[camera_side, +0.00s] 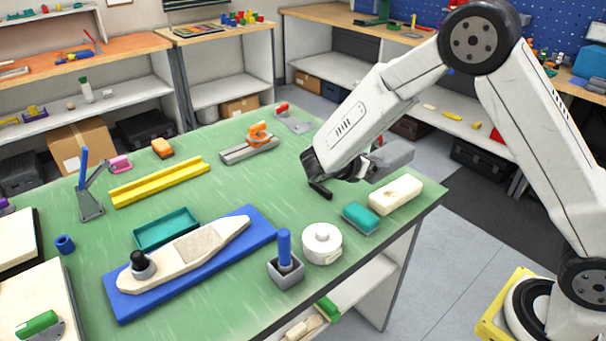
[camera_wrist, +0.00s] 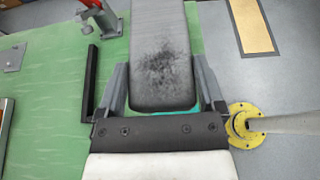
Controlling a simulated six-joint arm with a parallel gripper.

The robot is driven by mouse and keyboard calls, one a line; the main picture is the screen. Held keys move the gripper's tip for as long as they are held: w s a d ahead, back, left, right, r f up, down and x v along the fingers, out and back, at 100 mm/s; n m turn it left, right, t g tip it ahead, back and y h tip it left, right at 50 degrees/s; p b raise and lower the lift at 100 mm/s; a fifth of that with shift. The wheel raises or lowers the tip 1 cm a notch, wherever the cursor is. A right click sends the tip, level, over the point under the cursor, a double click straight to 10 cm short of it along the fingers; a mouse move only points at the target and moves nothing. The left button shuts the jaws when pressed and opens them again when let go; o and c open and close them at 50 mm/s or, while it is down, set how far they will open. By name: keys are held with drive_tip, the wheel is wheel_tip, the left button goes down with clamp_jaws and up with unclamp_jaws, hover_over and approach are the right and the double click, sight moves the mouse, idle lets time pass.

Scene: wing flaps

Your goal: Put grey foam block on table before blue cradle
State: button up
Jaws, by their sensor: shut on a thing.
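The grey foam block (camera_side: 393,157) is held in my gripper (camera_side: 368,165) above the back right part of the green table. In the wrist view the block (camera_wrist: 163,50) is a long dark grey slab with a scuffed face, between the two fingers of my gripper (camera_wrist: 163,85). My gripper is shut on it. In the side view the arm's end hides part of the block. The blue cradle (camera_side: 262,226) is a flat blue base at the front left, under a cream ship hull (camera_side: 190,250). My gripper is well to the right of and behind it.
A teal block (camera_side: 361,217) and a cream block (camera_side: 396,194) lie below my gripper near the table's right edge. A white round pot (camera_side: 322,243) and a grey holder with a blue peg (camera_side: 285,268) stand right of the cradle. The middle of the green table (camera_side: 250,188) is clear.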

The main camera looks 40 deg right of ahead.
idle(0.3)
drive_tip(key=shift+w+d+r+n+t, duration=0.15)
drive_tip(key=shift+w+r+n+t, duration=0.45)
drive_tip(key=shift+r+t, duration=0.1)
drive_tip(key=w+a+r+n+t+y, duration=0.1)
drive_tip(key=a+r+n+t+y, duration=0.6)
drive_tip(key=n+t+y, duration=0.2)
drive_tip(key=shift+a+r+n+t, duration=0.25)
drive_tip(key=shift+n+t, duration=0.95)
drive_tip(key=shift+n, duration=1)
drive_tip(key=shift+w, duration=0.1)
drive_tip(key=shift+r, duration=0.15)
